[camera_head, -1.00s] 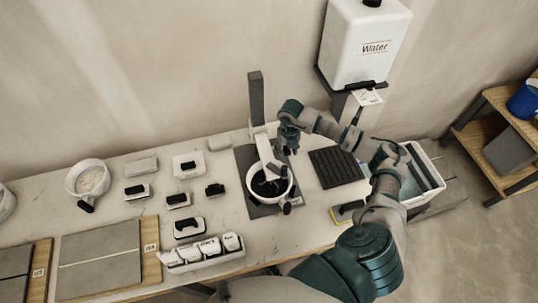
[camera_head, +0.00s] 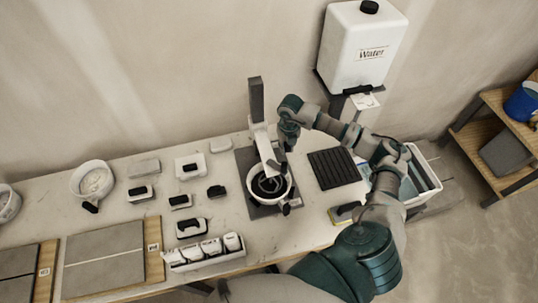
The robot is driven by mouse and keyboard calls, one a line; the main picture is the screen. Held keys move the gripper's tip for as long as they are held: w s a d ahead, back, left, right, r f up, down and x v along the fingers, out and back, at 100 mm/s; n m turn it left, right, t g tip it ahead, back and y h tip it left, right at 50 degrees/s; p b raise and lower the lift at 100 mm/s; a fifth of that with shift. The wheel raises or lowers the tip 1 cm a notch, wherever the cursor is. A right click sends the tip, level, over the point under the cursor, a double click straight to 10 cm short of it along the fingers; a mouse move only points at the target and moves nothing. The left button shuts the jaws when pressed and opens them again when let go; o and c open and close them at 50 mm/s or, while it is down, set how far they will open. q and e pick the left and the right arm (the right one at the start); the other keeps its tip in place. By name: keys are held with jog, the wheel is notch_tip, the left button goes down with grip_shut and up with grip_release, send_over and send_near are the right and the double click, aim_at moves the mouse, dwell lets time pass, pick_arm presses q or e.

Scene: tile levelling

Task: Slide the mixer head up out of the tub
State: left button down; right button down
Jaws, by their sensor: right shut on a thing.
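The mixer stands on a dark base plate, with a dark upright post (camera_head: 257,100) behind and a light mixer head (camera_head: 265,148) in front of it. The white tub (camera_head: 252,184) sits below the head. Dark mixing parts show inside the tub, and a dark handle sticks out at its front right. My right gripper (camera_head: 284,150) is at the right side of the mixer head and is shut on it. The fingertips are small and partly hidden. My left gripper is not in view.
A dark ribbed mat (camera_head: 332,169) lies right of the mixer. Several small tools and a white bowl (camera_head: 75,181) lie to the left. A rack of white containers (camera_head: 203,254) is at the front edge.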

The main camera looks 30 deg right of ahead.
notch_tip(320, 180, up, 15)
jog(key=p, duration=0.9)
jog(key=shift+p, duration=0.4)
jog(key=c, duration=0.8)
grip_release()
jog(key=shift+d+f, duration=0.1)
jog(key=shift+f, duration=0.05)
notch_tip(320, 180, up, 7)
jog(key=p, duration=0.1)
